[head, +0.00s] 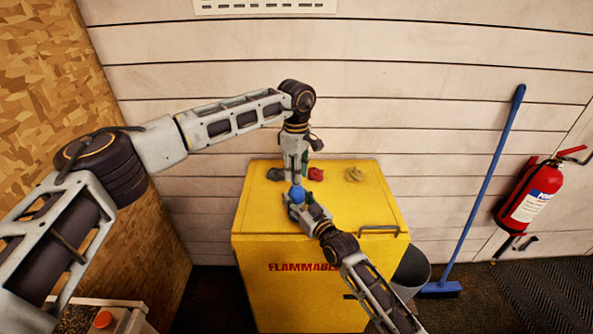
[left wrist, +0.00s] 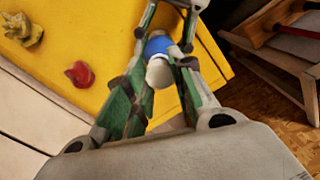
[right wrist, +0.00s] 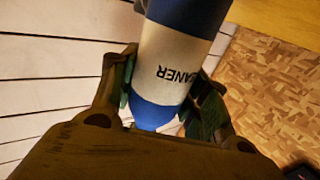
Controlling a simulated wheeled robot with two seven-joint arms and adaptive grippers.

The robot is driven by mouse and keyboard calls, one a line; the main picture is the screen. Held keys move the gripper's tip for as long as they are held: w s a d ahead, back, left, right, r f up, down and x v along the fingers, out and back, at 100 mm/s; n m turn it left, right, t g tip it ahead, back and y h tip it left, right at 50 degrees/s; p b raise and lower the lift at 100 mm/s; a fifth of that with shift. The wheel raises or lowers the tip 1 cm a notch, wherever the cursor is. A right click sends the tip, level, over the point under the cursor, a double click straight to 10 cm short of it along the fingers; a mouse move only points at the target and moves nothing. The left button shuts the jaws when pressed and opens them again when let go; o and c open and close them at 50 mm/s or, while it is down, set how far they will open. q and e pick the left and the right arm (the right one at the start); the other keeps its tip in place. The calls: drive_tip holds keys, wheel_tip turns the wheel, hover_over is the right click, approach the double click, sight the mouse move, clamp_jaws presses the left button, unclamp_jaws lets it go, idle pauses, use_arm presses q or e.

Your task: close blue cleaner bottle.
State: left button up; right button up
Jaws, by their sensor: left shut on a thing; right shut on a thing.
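The blue cleaner bottle (head: 297,192) is held above the yellow cabinet, between my two grippers. In the right wrist view it has a white label (right wrist: 170,62) with upside-down lettering, and blue at both ends. My right gripper (head: 296,203) is shut on the bottle's body. My left gripper (head: 296,179) comes down from above and is shut on the bottle's top end. In the left wrist view a white cap-like piece (left wrist: 158,72) sits between the green finger pads, with blue (left wrist: 159,46) beyond it. Whether the cap is fully seated cannot be told.
The yellow cabinet (head: 280,250) is marked FLAMMABLE. A red lump (head: 315,174), a yellowish lump (head: 354,174) and a dark lump (head: 276,174) lie on its top.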

use_arm(q)
drive_tip(key=shift+f, duration=0.35)
idle(0.3)
drive_tip(key=m, duration=0.9)
drive_tip(key=shift+m, duration=0.3)
drive_tip(key=m, duration=0.4)
drive_tip(key=shift+m, duration=0.3)
drive_tip(key=m, duration=0.5)
drive_tip(key=o, duration=0.7)
